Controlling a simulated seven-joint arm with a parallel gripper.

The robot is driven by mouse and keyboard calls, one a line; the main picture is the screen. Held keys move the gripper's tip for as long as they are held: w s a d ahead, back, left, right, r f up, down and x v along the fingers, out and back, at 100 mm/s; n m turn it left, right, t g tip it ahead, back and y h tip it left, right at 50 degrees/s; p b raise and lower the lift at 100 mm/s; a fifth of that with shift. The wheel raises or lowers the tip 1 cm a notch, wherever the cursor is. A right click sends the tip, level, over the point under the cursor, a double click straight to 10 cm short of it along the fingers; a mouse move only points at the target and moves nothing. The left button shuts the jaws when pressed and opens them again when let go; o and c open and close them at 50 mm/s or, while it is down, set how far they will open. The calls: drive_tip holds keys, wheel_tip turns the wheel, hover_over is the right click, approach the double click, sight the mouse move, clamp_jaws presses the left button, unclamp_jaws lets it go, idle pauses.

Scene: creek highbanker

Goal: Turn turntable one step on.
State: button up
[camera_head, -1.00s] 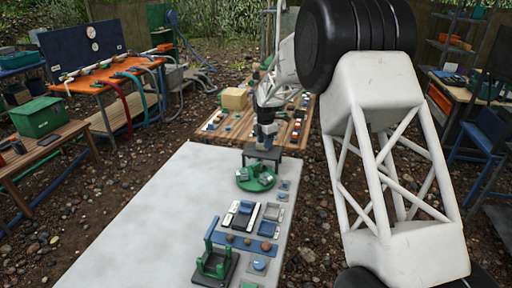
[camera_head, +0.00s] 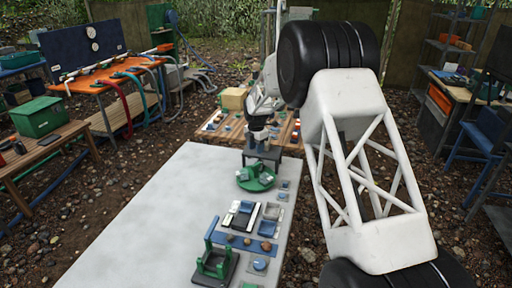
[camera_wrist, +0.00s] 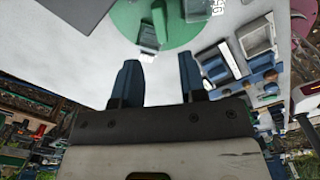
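In that picture the fingertips lie just below the disc and block, with no visible contact. In the head view my wrist is near the stand, and the fingers are hard to make out.
Trays, a blue strip with brown lumps (camera_head: 248,243) and a green frame (camera_head: 213,262) lie on the near side of the pale table (camera_head: 150,225). Its left part is bare. A wooden table (camera_head: 222,133) stands beyond.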

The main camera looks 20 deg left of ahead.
sight(256, 164)
drive_tip(key=shift+f, duration=4.3)
clamp_jaws()
drive_tip(key=shift+n, duration=3)
